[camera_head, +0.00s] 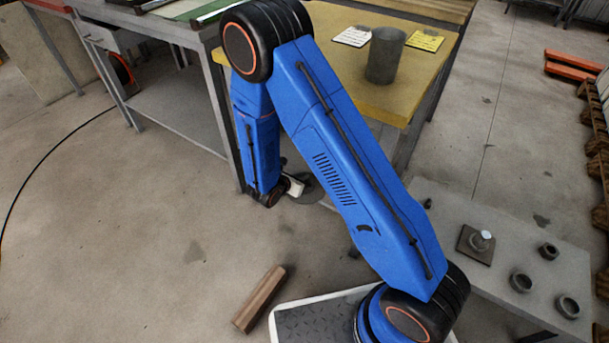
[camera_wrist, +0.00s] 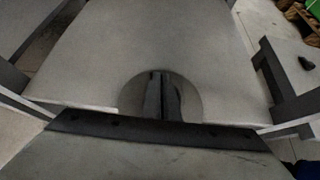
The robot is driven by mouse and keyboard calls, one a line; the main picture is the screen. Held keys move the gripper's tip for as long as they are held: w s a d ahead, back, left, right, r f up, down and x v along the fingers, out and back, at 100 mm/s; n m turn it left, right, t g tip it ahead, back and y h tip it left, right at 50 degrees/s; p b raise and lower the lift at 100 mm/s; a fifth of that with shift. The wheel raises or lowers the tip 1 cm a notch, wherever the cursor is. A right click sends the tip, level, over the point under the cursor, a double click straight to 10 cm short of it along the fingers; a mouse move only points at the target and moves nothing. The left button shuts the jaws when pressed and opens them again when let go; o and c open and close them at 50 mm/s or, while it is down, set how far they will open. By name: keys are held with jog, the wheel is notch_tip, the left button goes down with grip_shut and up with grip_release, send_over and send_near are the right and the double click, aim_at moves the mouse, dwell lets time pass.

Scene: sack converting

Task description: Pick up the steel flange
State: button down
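A flat grey disc (camera_wrist: 190,97), which looks like the steel flange, shows in the wrist view around and behind my gripper (camera_wrist: 161,75). The two dark fingers stand close together over its middle, with only a narrow dark strip between them. I cannot tell whether they touch the disc or hold any part of it. In the head view a dark round shape (camera_head: 313,188) shows beside my gripper (camera_head: 297,185), low by the yellow-topped table's leg, partly hidden by my blue arm.
A yellow-topped table (camera_head: 350,95) carries a grey cylinder (camera_head: 385,56) and cards. A low grey table (camera_head: 500,215) at right holds several ring-like parts and a square plate with a knob (camera_head: 477,244). A brown block (camera_head: 259,299) lies on the floor.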

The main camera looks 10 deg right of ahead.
jog(key=shift+s+f, duration=0.25)
jog(key=shift+f, duration=0.1)
jog(key=shift+a+r, duration=0.15)
jog(key=shift+r, duration=0.5)
jog(key=shift+w+a, duration=0.1)
